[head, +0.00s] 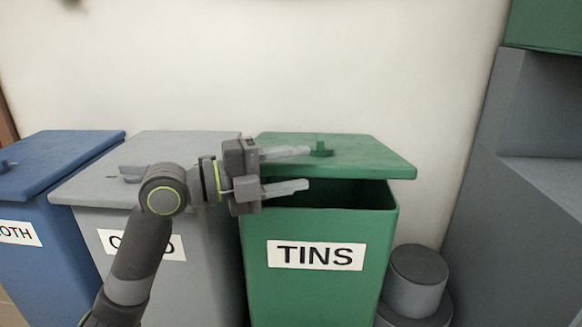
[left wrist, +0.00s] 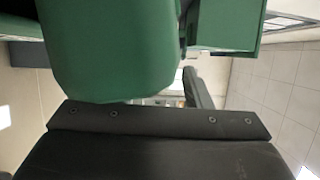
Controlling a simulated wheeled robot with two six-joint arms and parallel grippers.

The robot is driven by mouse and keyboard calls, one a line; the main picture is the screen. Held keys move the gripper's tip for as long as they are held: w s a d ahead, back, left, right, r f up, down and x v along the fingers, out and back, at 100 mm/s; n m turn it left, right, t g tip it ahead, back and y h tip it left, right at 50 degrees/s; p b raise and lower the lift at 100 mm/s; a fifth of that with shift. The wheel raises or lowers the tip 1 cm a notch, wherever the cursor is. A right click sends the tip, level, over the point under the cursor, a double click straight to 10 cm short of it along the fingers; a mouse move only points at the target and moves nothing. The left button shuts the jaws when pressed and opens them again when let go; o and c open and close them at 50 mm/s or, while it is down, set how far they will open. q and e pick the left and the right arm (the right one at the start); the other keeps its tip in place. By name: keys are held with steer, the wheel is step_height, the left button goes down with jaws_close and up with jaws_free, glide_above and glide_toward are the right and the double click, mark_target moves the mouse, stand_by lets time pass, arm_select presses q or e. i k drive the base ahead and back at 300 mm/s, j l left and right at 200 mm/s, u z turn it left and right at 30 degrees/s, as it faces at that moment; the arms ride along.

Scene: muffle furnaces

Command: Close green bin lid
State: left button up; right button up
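The green bin (head: 320,285) labelled TINS stands in the middle of the head view. One finger overlaps the lid and the other the dark opening; I cannot tell whether either touches. In the left wrist view, a green panel, likely the lid (left wrist: 110,45), is close above the dark gripper body. My right gripper is out of view.
A grey bin (head: 205,265) with a closed lid stands left of the green bin, partly behind my left arm. A blue bin (head: 70,270) is farther left. Grey cylinders (head: 415,280) and a grey cabinet (head: 505,215) stand to the right. A plain wall is behind.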

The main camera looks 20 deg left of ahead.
mark_target(361, 156)
steer(key=k+j+z, duration=0.1)
steer(key=j, duration=0.25)
steer(key=k+j+z, duration=0.1)
steer(key=k+j, duration=0.15)
steer(key=k+j+z, duration=0.1)
steer(key=j, duration=0.3)
steer(key=k, duration=0.05)
